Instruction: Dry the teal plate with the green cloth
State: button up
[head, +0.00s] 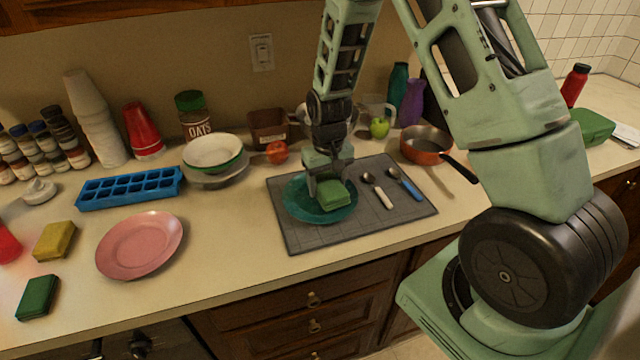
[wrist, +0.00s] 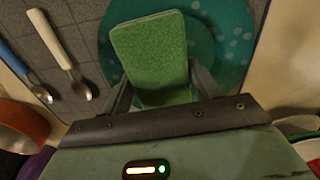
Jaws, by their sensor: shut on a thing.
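The teal plate (head: 299,204) lies flat on the grey mat, toward the mat's left side. The folded green cloth (head: 334,194) is over the right part of the plate. My gripper (head: 322,186) points down over the plate and is shut on the cloth. In the wrist view the cloth (wrist: 150,52) sits between my fingers (wrist: 160,88), with the dotted teal plate (wrist: 228,35) behind it. The cloth appears at or just above the plate surface; I cannot tell whether it touches. The cloth hides part of the plate.
The grey mat (head: 291,239) also holds two spoons (head: 380,192) right of the plate. An orange pan (head: 424,147) stands further right. A pink plate (head: 140,246), a blue ice tray (head: 130,188), a yellow sponge (head: 54,240) and a dark green block (head: 38,297) lie left.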

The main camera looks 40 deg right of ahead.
aim_at(308, 205)
jog(key=shift+s+d, duration=0.25)
jog(key=shift+d, duration=0.5)
jog(key=shift+w+a+p, duration=0.2)
jog(key=shift+a+p, duration=0.05)
jog(key=shift+a, duration=1.55)
jog(key=shift+w+a+p, duration=0.2)
jog(key=shift+a+p, duration=0.05)
jog(key=shift+a, duration=1.5)
jog(key=shift+s+d, duration=0.2)
jog(key=shift+d, duration=0.95)
jog(key=shift+s+d, duration=0.2)
jog(key=shift+d, duration=1)
jog(key=shift+s+d, duration=0.2)
jog(key=shift+d, duration=0.95)
jog(key=shift+r+p, duration=2.35)
jog(key=shift+r, duration=0.65)
jog(key=shift+r, duration=0.1)
jog(key=shift+r+p, duration=1.2)
jog(key=shift+r, duration=0.25)
